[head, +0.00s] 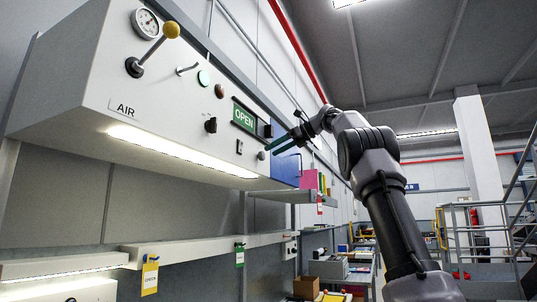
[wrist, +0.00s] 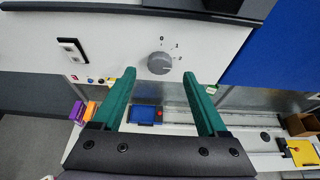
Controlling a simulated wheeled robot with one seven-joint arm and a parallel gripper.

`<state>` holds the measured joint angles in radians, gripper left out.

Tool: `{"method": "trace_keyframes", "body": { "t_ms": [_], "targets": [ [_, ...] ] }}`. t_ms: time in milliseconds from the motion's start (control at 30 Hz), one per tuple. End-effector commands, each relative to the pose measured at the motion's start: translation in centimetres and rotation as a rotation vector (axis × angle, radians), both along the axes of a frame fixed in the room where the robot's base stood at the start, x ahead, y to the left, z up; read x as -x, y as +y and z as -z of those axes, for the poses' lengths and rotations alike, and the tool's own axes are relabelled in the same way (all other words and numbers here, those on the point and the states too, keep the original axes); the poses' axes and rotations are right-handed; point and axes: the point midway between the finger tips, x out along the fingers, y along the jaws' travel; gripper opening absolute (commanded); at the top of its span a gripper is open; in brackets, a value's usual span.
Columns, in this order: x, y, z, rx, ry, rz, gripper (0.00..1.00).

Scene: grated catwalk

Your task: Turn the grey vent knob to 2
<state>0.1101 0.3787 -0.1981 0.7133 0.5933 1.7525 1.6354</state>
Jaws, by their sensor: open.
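The grey vent knob (wrist: 159,64) is a round dial on the light panel, with 0, 1 and 2 printed around its top and right side. Which number it points to is too small to tell. In the head view the knob (head: 261,155) is a small grey disc near the panel's lower right edge. My gripper (wrist: 159,73) is open, its green fingers spread to either side below the knob in the wrist view, with nothing between them. In the head view my gripper (head: 279,143) is just right of the knob; contact is not visible.
A rocker switch (wrist: 72,50) is left of the knob, and a blue panel (wrist: 275,55) is to the right. The green OPEN sign (head: 244,117) and a black knob (head: 210,125) share the panel. A shelf with a blue tray (wrist: 145,117) lies below.

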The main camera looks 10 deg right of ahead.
Motion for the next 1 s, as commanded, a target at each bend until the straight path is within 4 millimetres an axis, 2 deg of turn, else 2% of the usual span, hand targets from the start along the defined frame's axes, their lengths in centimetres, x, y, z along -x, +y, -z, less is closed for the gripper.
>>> {"method": "trace_keyframes", "body": {
  "t_ms": [33,200,400,1000],
  "targets": [
    [0.6,-1.0,-0.5,0.000,-0.002,0.004,0.76],
    [2.4,-3.4,-1.8,0.001,-0.003,0.003,0.76],
    [3.6,-5.1,-2.6,0.000,-0.001,0.002,0.76],
    [3.8,-5.3,-2.7,0.000,0.000,-0.001,0.76]
  ]
}}
